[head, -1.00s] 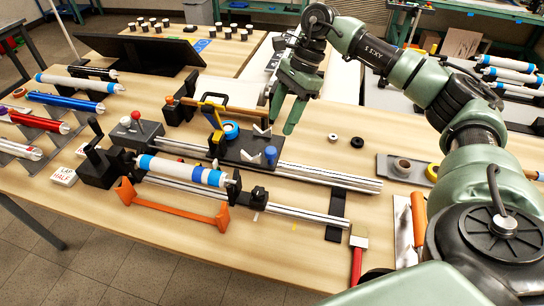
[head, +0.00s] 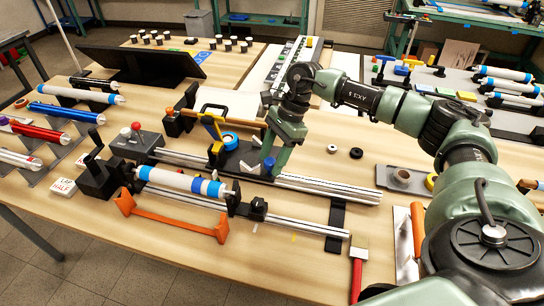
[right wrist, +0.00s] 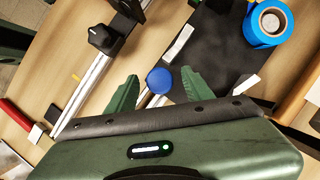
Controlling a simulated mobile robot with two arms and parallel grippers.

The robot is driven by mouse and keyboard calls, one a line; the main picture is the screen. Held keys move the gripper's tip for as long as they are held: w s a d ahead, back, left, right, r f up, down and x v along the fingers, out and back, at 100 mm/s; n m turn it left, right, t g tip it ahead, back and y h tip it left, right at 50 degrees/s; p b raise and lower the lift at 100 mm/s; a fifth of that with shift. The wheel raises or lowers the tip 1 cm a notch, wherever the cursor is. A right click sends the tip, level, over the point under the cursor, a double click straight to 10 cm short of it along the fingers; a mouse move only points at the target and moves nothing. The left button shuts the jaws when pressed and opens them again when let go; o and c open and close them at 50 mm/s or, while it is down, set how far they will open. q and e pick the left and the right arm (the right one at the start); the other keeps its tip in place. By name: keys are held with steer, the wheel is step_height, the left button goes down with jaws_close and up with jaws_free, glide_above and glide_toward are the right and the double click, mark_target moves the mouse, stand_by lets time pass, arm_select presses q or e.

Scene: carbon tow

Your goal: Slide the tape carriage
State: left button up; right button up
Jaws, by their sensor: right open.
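The tape carriage (head: 238,161) is a black plate on the rear twin metal rails (head: 325,188). My right gripper (head: 275,155) is open and low over that end. In the right wrist view, the blue knob (right wrist: 160,80) lies between the two green fingers, with a gap visible on each side. Whether a finger touches it I cannot tell. My left gripper is not in view.
A mandrel with blue and white bands (head: 182,182) lies along the front rail, with an orange bracket (head: 175,220) before it. A black box with a red knob (head: 136,143) stands at the rails' left end. Small rings (head: 356,153) and a grey tray (head: 400,181) lie to the right.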

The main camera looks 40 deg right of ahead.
steer(key=shift+c, duration=0.3)
jaws_close()
stand_by(1.1)
